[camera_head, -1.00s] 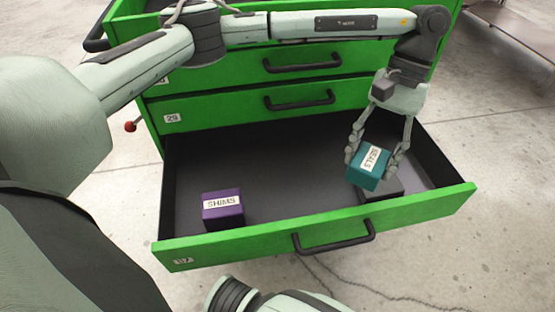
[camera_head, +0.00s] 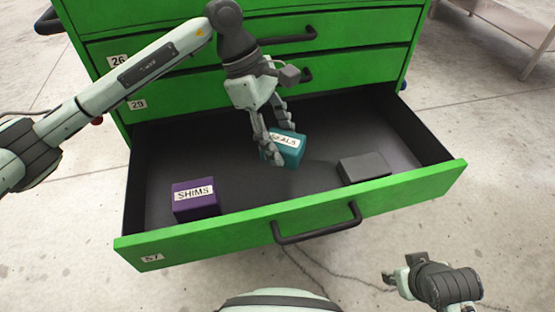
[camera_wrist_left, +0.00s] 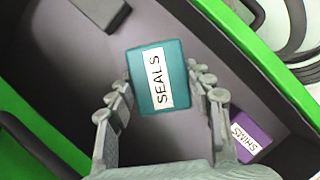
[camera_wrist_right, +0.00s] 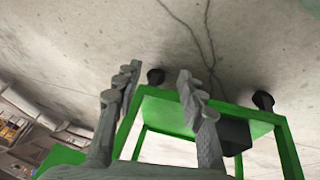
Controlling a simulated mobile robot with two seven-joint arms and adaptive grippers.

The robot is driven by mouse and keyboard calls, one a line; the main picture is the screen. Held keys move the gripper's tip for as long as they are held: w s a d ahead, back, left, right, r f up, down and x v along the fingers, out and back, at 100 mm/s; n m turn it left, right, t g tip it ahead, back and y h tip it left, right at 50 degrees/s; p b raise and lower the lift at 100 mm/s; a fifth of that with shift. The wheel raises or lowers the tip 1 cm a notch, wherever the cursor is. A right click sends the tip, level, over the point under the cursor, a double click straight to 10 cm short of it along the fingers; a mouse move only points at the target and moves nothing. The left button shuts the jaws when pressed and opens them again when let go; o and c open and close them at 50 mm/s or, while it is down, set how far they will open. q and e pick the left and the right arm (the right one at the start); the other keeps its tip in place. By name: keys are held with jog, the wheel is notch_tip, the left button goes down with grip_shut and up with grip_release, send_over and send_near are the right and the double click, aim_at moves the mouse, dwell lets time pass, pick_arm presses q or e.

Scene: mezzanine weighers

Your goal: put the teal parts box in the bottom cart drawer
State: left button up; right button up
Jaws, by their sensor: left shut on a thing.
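The teal parts box (camera_head: 290,152), labelled SEALS, is inside the open bottom drawer (camera_head: 330,222), near its middle. My left gripper (camera_head: 280,145) is shut on it, with a finger on each side. In the left wrist view the teal box (camera_wrist_left: 157,78) sits between the fingers (camera_wrist_left: 160,95), label facing the camera. I cannot tell whether its underside touches the drawer floor. My right gripper (camera_head: 392,282) is outside the drawer at the lower right. In the right wrist view its fingers (camera_wrist_right: 155,75) are apart with nothing between them.
A purple box (camera_head: 195,200) labelled SHIMS stands at the drawer's front left. A dark grey box (camera_head: 364,168) lies at the right, also seen in the left wrist view (camera_wrist_left: 100,10). The drawer floor between them is clear. Closed green drawers (camera_head: 340,72) rise behind.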

pick_arm(q)
jog(key=n+t, duration=0.1)
jog(key=n, duration=0.1)
jog(key=d+n+b, duration=0.1)
jog(key=n, duration=0.1)
jog(key=w+d+n+t, duration=0.1)
jog(key=n, duration=0.1)
jog(key=shift+f+n+t+b, duration=0.15)
jog(key=shift+n+t+b, duration=0.15)
jog(key=shift+w+f+n, duration=0.1)
jog(key=shift+f+n, duration=0.05)
jog(key=shift+n, duration=0.15)
send_near(296, 179)
jog(key=x, duration=0.4)
jog(key=shift+d+f, duration=0.2)
jog(key=shift+f, duration=0.4)
pick_arm(e)
jog(key=shift+t, duration=0.7)
jog(key=r, duration=0.2)
jog(key=a+r, duration=0.1)
jog(key=r, duration=0.2)
jog(key=shift+w+a+r, duration=0.15)
jog(key=shift+w+r, duration=0.1)
jog(key=shift+r, duration=0.05)
jog(key=shift+w, duration=0.1)
pick_arm(q)
jog(key=o, duration=1.3)
jog(key=shift+c, duration=0.2)
pick_arm(e)
jog(key=shift+w+a, duration=0.15)
